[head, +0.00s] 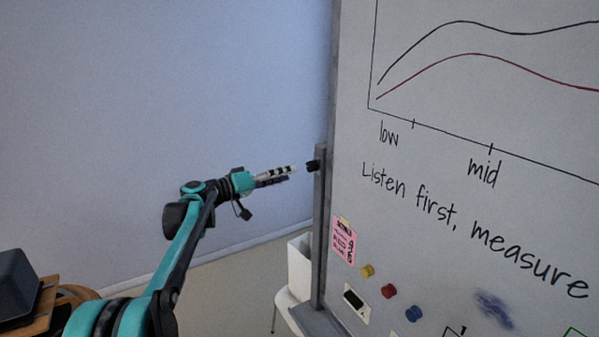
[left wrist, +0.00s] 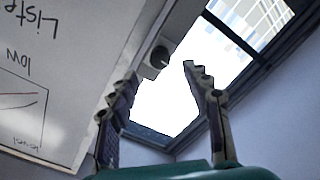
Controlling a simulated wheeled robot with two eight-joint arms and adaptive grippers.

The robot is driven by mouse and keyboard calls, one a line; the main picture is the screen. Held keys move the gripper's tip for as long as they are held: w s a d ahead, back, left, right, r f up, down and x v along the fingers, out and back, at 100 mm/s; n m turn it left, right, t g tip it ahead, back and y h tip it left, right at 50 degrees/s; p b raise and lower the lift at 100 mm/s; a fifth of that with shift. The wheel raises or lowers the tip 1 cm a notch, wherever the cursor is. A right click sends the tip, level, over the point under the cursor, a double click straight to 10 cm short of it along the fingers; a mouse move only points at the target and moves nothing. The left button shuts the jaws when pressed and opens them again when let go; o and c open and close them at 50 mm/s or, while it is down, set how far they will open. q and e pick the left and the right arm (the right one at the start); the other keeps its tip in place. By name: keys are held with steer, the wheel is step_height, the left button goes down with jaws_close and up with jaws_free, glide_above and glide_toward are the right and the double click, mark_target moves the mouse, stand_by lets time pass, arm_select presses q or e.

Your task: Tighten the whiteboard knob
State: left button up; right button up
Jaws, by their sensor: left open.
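The whiteboard (head: 450,130) stands at the right in the head view, with a hand-drawn graph and writing. Its black knob (head: 312,165) sits on the grey side post at the board's left edge. In the left wrist view the knob (left wrist: 158,57) shows as a dark round piece on a pale mount, beyond the fingertips and between them, nearer the left finger. My left gripper (head: 290,174) is just left of the knob, apart from it, pointing at it. In the left wrist view my left gripper (left wrist: 155,75) has its two fingers spread and empty. My right gripper is not in view.
A white bin-like box (head: 300,262) stands behind the post. A dark box (head: 18,285) is at the lower left. Open air lies left of the post.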

arm_select(q)
steer(key=shift+v, duration=2.2)
steer(key=shift+d+f, duration=0.1)
steer(key=s+d+f+n+g+y+b, duration=0.1)
steer(key=s+d+f+g+y+b, duration=0.15)
steer(key=s+f+b, duration=0.6)
steer(key=s+d+f+g+y+b, duration=0.1)
steer(key=s+d+f+y+b, duration=0.4)
steer(key=s+f, duration=0.65)
steer(key=s+a+f+y+b, duration=0.2)
steer(key=s+f+b, duration=0.3)
steer(key=f, duration=0.6)
steer(key=s+a+f+y+b, duration=0.2)
steer(key=s+a+f+b, duration=0.2)
steer(key=s+f, duration=0.4)
steer(key=s+a+f+n+y+b, duration=0.1)
steer(key=s+a+f+y+b, duration=0.2)
steer(key=f, duration=1.3)
steer(key=s+b, duration=0.3)
steer(key=b, duration=0.1)
steer(key=shift+s+a, duration=0.3)
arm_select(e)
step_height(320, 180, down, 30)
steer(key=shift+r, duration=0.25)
arm_select(q)
steer(key=shift+c, duration=0.4)
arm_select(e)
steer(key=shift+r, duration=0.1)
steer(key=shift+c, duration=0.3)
